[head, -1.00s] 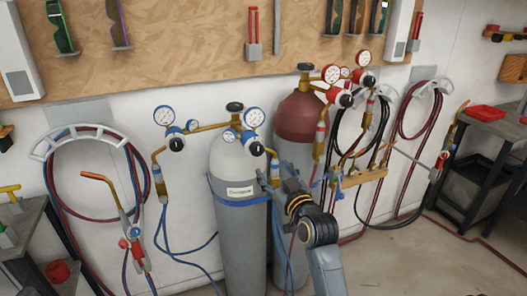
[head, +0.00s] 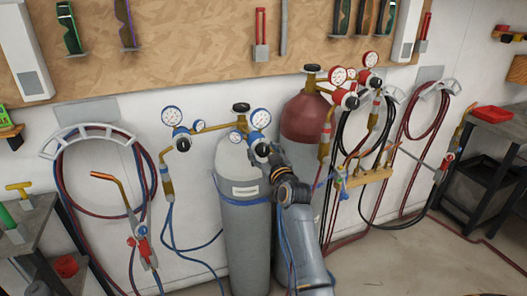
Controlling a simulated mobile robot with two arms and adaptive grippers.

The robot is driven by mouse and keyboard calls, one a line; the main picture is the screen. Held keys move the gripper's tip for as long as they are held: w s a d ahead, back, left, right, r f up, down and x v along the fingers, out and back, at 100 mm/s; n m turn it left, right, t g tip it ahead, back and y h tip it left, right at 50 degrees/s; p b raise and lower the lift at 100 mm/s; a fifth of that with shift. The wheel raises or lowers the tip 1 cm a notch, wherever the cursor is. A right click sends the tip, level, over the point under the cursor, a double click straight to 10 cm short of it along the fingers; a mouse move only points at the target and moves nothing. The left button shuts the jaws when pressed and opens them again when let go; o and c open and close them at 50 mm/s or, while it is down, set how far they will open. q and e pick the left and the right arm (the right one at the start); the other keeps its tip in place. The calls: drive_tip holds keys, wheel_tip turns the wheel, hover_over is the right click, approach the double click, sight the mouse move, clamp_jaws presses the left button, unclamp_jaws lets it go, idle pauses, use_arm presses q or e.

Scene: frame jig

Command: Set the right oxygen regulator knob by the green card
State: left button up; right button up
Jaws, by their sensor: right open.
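The oxygen cylinder (head: 245,225) is grey with a pale top and a blue strap. Its left regulator knob (head: 183,144) is black on a blue-ringed body. The right oxygen regulator knob (head: 261,149) is black, below a blue-rimmed gauge (head: 260,118), and partly hidden by my gripper. My right gripper (head: 272,160) is open, its fingertips right at the lower right of this knob; I cannot tell whether they touch it. My left gripper is out of view. I cannot make out a green card.
A red-topped cylinder (head: 303,118) with red gauges stands close on the right. Coiled hoses (head: 95,140) and a torch (head: 138,240) hang at left. A brass manifold (head: 365,176) is at right. Blue hoses hang beside the oxygen cylinder.

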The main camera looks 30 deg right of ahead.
drive_tip(key=c, duration=1.2)
drive_tip(key=shift+m, duration=0.3)
